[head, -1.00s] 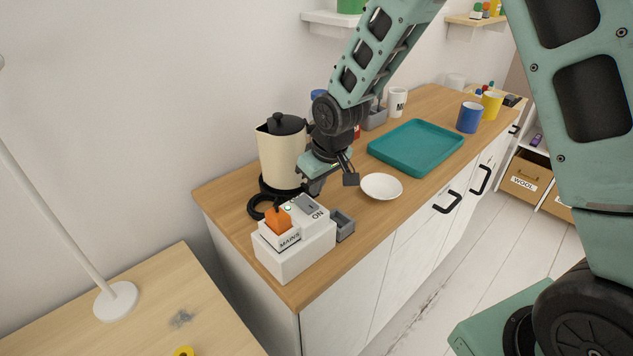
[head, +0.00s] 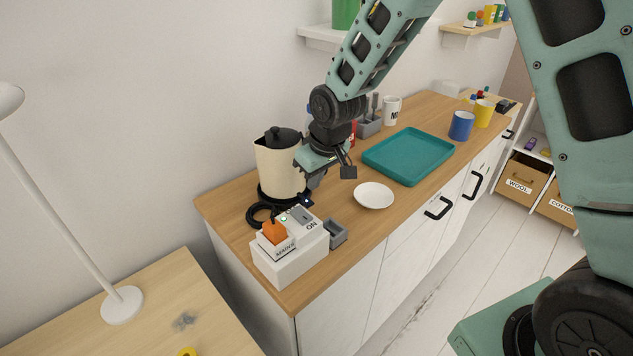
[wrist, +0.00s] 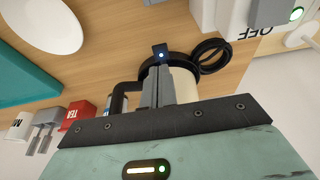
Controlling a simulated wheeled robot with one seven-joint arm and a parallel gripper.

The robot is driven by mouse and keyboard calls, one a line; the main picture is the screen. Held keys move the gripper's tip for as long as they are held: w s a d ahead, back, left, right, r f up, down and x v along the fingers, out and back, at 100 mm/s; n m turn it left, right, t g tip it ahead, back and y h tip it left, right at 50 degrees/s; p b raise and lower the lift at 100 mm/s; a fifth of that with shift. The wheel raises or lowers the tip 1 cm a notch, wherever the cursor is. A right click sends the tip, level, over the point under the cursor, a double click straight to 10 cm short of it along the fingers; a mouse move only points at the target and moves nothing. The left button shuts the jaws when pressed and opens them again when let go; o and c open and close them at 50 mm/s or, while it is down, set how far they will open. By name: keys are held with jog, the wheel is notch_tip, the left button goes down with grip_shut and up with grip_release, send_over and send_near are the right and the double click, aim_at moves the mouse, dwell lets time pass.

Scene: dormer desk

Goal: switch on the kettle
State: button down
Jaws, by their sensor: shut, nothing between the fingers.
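The cream kettle (head: 278,168) with a black lid stands upright on its round black base at the near left of the counter. It shows partly in the wrist view (wrist: 205,88), behind my fingers. A small dark tab on the base carries a lit blue light (head: 306,201), also visible in the wrist view (wrist: 162,55). My gripper (head: 313,182) is shut and empty, pointing down beside the kettle, just above the tab; I cannot tell whether it touches. In the wrist view its fingers (wrist: 169,86) are together. The white mains box (head: 290,258) has an orange plug (head: 274,230) and a green light.
A grey tray (head: 335,234) sits beside the mains box. A white dish (head: 374,195) and a teal tray (head: 408,156) lie to the right. Mugs, a red tin and a utensil holder stand farther back. A black cord loops beside the kettle base.

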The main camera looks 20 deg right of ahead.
jog(key=s+b+v, duration=0.2)
jog(key=v, duration=0.7)
jog(key=shift+d, duration=0.4)
jog(key=shift+s, duration=0.1)
jog(key=s+a+n+g, duration=0.1)
jog(key=s+a, duration=0.3)
jog(key=s, duration=0.9)
jog(key=s+a+n+g, duration=0.2)
jog(key=s+a, duration=0.2)
jog(key=s, duration=0.9)
jog(key=shift+s+h, duration=0.15)
jog(key=shift+h, duration=0.25)
